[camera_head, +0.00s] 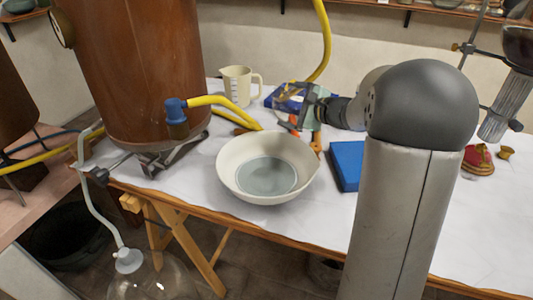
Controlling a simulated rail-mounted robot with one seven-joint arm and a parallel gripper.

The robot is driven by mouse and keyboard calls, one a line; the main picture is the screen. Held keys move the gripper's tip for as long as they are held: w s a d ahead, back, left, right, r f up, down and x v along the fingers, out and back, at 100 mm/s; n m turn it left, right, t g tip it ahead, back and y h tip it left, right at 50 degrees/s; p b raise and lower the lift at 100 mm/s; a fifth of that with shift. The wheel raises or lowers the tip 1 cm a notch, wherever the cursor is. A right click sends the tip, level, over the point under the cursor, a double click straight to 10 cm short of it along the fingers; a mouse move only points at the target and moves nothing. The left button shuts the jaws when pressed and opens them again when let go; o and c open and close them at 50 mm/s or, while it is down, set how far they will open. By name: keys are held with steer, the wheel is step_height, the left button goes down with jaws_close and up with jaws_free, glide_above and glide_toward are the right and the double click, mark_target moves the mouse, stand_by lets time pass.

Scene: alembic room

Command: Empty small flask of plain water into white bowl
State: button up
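The white bowl (231,165) stands on the white-covered table near its front edge. A grey round area at its bottom looks like shallow liquid, but I cannot be sure. My gripper (311,108) is behind and to the right of the bowl, above the table, pointing left. Its fingers are small and partly merge with the clutter behind.
A large copper vessel (135,70) with a yellow hose (222,102) stands left of the bowl. A beige measuring jug (237,87) is behind. A blue book-like block (347,165) lies right of the bowl. A large glass flask (150,280) is below the table edge.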

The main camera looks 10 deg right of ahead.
steer(key=shift+s+a+r+m+p, duration=0.1)
steer(key=shift+m+p, duration=0.2)
steer(key=shift+p, duration=0.3)
steer(key=shift+s+a+f+m+g+p, duration=0.15)
steer(key=shift+f+m+g+p, duration=0.25)
steer(key=shift+f+g+p, duration=0.15)
steer(key=p, duration=0.2)
steer(key=shift+w+d+r+m+y+p, duration=0.1)
steer(key=shift+w+d+m+y+p, duration=0.2)
steer(key=shift+m, duration=0.1)
steer(key=shift+w+d+f+m+g+p, duration=0.35)
steer(key=shift+w+f+m+p, duration=0.05)
steer(key=shift+p, duration=0.65)
steer(key=shift+w+d+r+m+p, duration=0.1)
steer(key=shift+w+d+m+p, duration=0.2)
steer(key=shift+p, duration=0.95)
steer(key=shift+w+d+f+m+g+y+p, duration=0.35)
steer(key=shift+m+g+y+p, duration=0.15)
steer(key=shift+p, duration=0.55)
steer(key=shift+w+d+r+m+p, duration=0.15)
steer(key=shift+r+m+p, duration=0.15)
steer(key=shift+p, duration=0.95)
steer(key=shift+w+d+m+g+p, duration=0.15)
steer(key=shift+m+g+p, duration=0.25)
steer(key=shift+p, duration=0.8)
steer(key=shift+w+d+f+m+y+p, duration=0.1)
steer(key=shift+w+f+m+y+p, duration=0.2)
steer(key=shift+p, duration=0.45)
steer(key=shift+s+f, duration=0.1)
